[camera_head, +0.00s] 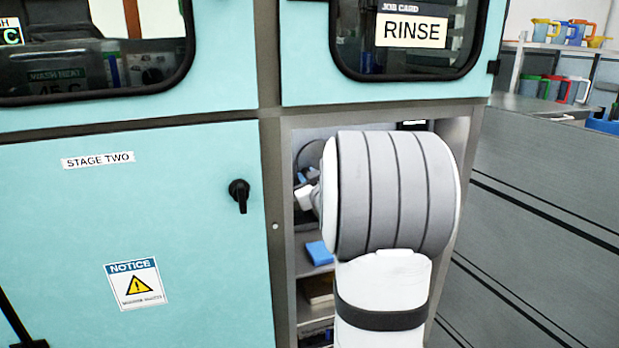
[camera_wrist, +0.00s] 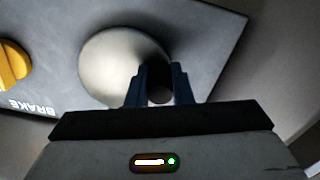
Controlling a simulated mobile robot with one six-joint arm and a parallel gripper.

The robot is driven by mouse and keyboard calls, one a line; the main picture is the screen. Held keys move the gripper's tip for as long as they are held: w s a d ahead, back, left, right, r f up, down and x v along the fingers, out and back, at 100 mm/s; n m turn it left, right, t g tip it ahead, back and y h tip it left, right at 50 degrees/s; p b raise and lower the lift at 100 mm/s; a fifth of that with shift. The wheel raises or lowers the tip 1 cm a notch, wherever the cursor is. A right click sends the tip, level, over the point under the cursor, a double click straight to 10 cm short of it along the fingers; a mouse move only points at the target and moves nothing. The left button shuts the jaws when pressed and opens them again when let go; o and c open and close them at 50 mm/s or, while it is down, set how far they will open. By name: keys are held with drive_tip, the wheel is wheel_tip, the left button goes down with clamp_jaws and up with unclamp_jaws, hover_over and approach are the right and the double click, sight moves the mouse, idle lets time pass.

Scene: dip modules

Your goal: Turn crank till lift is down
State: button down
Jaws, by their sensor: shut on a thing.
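The crank shows in the wrist view as a round pale metal disc (camera_wrist: 105,65) on a dark grey panel, with a dark handle (camera_wrist: 160,94) near its lower right edge. My gripper (camera_wrist: 159,76) has its two dark blue fingers closed on either side of that handle. In the head view the crank disc (camera_head: 312,153) is a grey round shape inside the open bay, mostly hidden behind my gripper (camera_head: 303,176) and arm. I cannot make out the lift in either view.
A yellow knob (camera_wrist: 12,65) marked BRAKE sits left of the crank. The bay has shelves below, with a blue block (camera_head: 319,253) on one. A teal door (camera_head: 130,225) with a black latch (camera_head: 239,195) is left. Grey panels stand right.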

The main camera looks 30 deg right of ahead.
drive_tip(key=c, duration=1.3)
unclamp_jaws()
drive_tip(key=p+v, duration=0.1)
drive_tip(key=v, duration=0.6)
drive_tip(key=shift+s, duration=0.35)
drive_tip(key=shift+a, duration=0.1)
